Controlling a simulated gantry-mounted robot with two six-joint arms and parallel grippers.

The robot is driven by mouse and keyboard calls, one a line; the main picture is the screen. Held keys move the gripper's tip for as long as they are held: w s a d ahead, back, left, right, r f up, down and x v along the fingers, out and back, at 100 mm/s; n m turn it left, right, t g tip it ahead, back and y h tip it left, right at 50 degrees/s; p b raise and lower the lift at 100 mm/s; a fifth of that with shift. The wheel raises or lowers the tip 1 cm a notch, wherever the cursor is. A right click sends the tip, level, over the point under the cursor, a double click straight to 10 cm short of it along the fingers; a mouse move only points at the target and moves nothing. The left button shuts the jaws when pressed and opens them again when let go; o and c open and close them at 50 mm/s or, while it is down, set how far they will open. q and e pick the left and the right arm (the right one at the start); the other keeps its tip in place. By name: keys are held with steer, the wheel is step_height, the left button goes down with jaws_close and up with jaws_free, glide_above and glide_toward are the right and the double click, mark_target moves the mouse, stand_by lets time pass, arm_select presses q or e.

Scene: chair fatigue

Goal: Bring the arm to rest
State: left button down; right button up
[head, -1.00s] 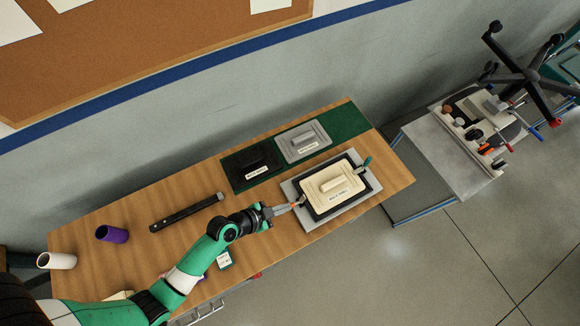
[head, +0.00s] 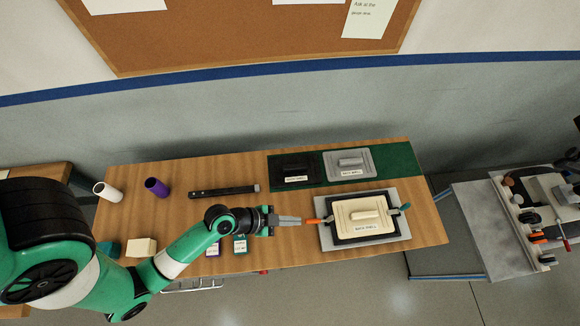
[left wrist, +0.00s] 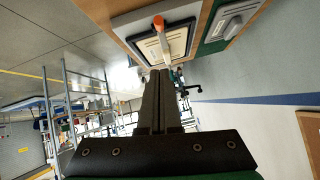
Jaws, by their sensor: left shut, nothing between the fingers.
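My left gripper (head: 289,220) is over the wooden table, left of a cream block with a handle (head: 362,214) that sits on a dark plate in a grey tray (head: 400,230). The gripper is shut with nothing between its fingers. In the left wrist view its two fingers (left wrist: 159,75) lie together. An orange-tipped clamp (head: 318,220) at the tray's left edge is just beyond the fingertips; it also shows in the left wrist view (left wrist: 159,25). My right gripper is not in view.
On the table (head: 280,261) are a black bar (head: 224,191), a purple cup (head: 157,187), a white cup (head: 107,191) and a green mat (head: 402,160) with black (head: 294,168) and grey (head: 349,164) blocks. A grey side table (head: 487,225) stands right.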

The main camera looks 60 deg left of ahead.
arm_select(q)
steer(key=shift+s+a+r, duration=0.15)
steer(key=shift+s+r, duration=0.2)
steer(key=shift+s, duration=0.15)
